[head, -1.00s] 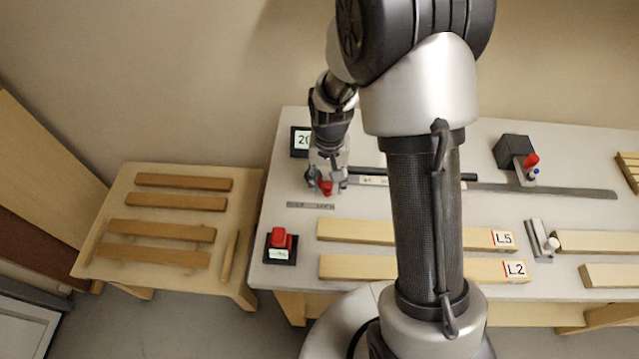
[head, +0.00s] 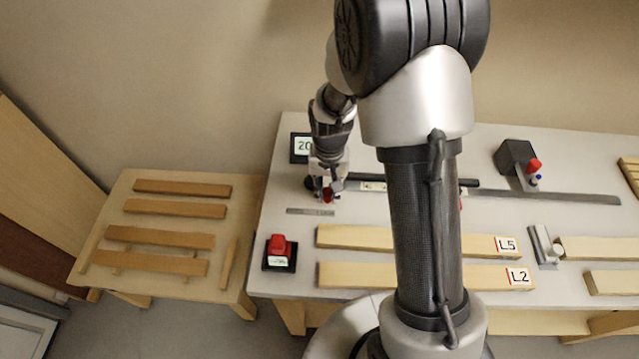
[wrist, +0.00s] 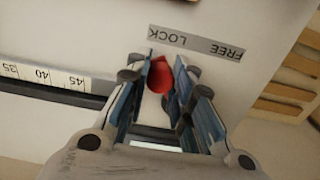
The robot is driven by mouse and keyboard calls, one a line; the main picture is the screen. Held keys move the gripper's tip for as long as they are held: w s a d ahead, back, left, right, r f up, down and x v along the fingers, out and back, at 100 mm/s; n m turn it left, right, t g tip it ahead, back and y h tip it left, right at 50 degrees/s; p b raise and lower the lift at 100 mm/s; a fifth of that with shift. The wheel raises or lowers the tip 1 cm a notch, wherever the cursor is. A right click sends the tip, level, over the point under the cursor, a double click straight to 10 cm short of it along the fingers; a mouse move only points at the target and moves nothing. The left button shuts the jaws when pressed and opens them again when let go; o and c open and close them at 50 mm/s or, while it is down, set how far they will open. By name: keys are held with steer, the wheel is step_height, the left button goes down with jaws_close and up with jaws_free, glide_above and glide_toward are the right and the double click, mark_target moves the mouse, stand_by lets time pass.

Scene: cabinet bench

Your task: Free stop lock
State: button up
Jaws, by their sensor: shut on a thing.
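The stop lock's red knob (wrist: 160,77) sits between the two blue-padded fingers of my gripper (wrist: 168,85) in the wrist view, its narrow tip towards the label. My gripper is shut on the red knob; the fingers hide part of its sides and base. The grey FREE LOCK label (wrist: 197,42) lies just beyond, upside down in this view, with the knob nearer the word LOCK. In the head view my gripper (head: 327,192) is low over the bench's left end, and the label (head: 310,212) lies in front of it.
A ruled rail (wrist: 55,80) runs beside the gripper. A red button (head: 279,247), two boards marked L5 (head: 400,238) and L2 (head: 410,273), and a display (head: 302,147) are nearby. A side table (head: 165,285) with several slats stands left.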

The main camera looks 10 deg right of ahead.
steer(key=shift+a, duration=0.1)
steer(key=shift+s+a, duration=0.15)
steer(key=shift+a, duration=1.8)
steer(key=shift+a, duration=0.1)
